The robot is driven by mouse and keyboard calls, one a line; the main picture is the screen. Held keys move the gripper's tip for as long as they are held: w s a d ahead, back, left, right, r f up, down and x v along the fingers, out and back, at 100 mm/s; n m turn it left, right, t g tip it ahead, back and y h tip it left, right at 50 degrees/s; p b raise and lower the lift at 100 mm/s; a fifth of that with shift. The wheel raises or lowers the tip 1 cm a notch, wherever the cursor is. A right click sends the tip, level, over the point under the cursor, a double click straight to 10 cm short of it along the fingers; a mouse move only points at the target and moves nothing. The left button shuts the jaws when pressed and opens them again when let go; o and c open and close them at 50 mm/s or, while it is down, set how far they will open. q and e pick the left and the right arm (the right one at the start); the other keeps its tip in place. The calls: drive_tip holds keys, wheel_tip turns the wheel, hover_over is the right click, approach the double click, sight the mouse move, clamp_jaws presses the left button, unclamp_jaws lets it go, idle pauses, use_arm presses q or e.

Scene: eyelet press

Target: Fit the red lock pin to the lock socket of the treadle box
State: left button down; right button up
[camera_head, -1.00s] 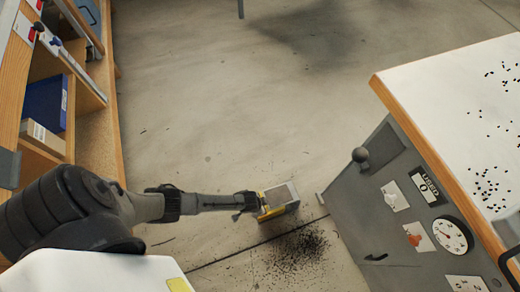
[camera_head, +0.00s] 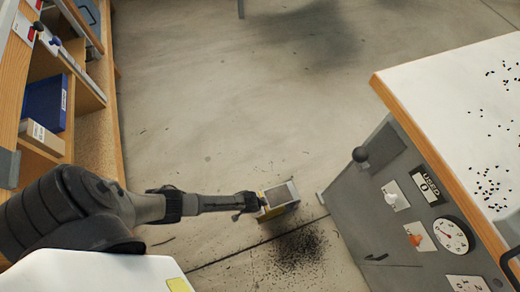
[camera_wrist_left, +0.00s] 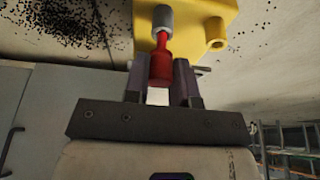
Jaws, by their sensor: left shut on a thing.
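The treadle box (camera_head: 279,196), yellow-sided with a grey top, sits on the floor in the head view. Its yellow body (camera_wrist_left: 195,10) fills the top of the left wrist view. My left gripper (camera_wrist_left: 160,70) is shut on the red lock pin (camera_wrist_left: 161,64), with one finger on each side. The pin's narrow end points at a grey cylindrical socket (camera_wrist_left: 162,17) on the box and appears to meet its mouth; whether it is inside, I cannot tell. In the head view my left gripper (camera_head: 249,203) is at the box's left side and the pin is hidden. My right gripper is not in view.
A grey cabinet with a dial (camera_head: 452,236) and white top stands right of the box. Wooden shelves (camera_head: 95,120) line the left. Black specks (camera_head: 300,248) lie on the floor in front of the box. The floor behind it is clear.

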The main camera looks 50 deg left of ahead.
use_arm(q)
drive_tip(key=shift+f+b, duration=0.95)
drive_tip(key=shift+f, duration=0.3)
drive_tip(key=c, duration=0.9)
unclamp_jaws()
drive_tip(key=shift+o, duration=0.2)
drive_tip(key=shift+r, duration=0.2)
drive_tip(key=shift+r+p, duration=0.9)
drive_tip(key=shift+p, duration=0.25)
drive_tip(key=shift+r+p, duration=1.45)
drive_tip(key=shift+p, duration=0.05)
